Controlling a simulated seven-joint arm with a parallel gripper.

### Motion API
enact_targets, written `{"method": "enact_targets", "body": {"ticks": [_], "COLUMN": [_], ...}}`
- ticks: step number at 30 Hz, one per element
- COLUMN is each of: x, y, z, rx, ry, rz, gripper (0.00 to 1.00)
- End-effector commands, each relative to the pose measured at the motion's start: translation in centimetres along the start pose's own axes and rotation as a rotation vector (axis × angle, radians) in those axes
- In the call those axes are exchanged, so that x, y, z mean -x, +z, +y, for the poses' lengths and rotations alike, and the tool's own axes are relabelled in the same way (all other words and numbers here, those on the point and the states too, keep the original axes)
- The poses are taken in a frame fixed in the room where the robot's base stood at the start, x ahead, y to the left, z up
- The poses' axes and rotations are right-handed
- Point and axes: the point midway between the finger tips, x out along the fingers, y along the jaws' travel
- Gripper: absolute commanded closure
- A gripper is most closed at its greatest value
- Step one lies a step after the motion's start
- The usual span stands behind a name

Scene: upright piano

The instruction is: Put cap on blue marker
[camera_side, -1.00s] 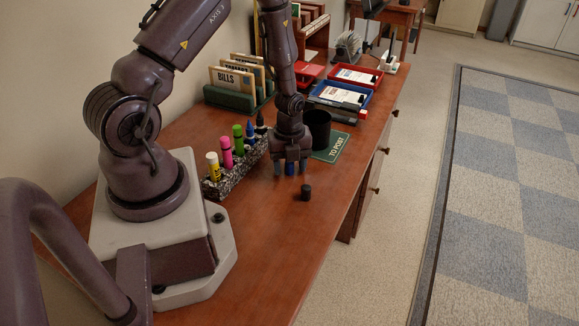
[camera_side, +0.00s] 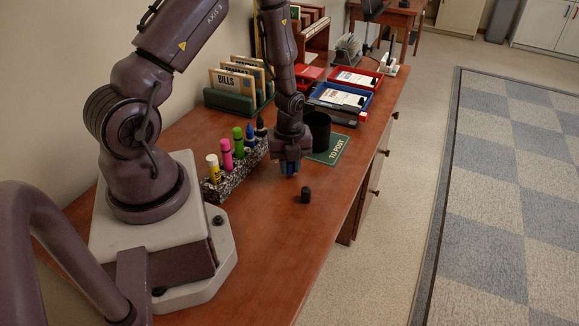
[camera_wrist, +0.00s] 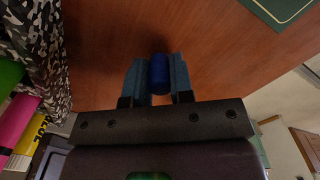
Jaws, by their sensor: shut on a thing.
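My gripper (camera_side: 290,167) is shut on a small blue cap (camera_wrist: 160,75). In the wrist view, my gripper's two fingers (camera_wrist: 158,82) press on the cap from both sides. The cap is close to the desk surface; I cannot tell whether it still touches it. The blue marker (camera_side: 250,138) stands upright in a speckled holder (camera_side: 236,177) to the left of my gripper. Its top looks narrow and pointed, without a cap.

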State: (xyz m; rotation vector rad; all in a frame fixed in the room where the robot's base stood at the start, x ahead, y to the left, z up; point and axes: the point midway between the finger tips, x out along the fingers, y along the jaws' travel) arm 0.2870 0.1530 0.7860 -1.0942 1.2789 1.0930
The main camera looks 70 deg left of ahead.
Motion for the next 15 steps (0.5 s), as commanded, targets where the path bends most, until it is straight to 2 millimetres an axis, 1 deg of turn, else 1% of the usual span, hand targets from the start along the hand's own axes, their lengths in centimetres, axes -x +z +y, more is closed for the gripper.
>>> {"method": "enact_targets", "body": {"ticks": [5,9,12,15], "x": [2.9,5.8,7.4,8.5], "y": [0.1,0.1,0.1,0.4], "z": [-0.1,-0.1,0.0,0.2], "rx": [0.001,0.001,0.000,0.014], "ry": [-0.006,-0.005,-0.004,-0.003], "rz": [-0.003,-0.003,-0.004,-0.002], "gripper": [1.00,1.00,1.00,1.00]}}
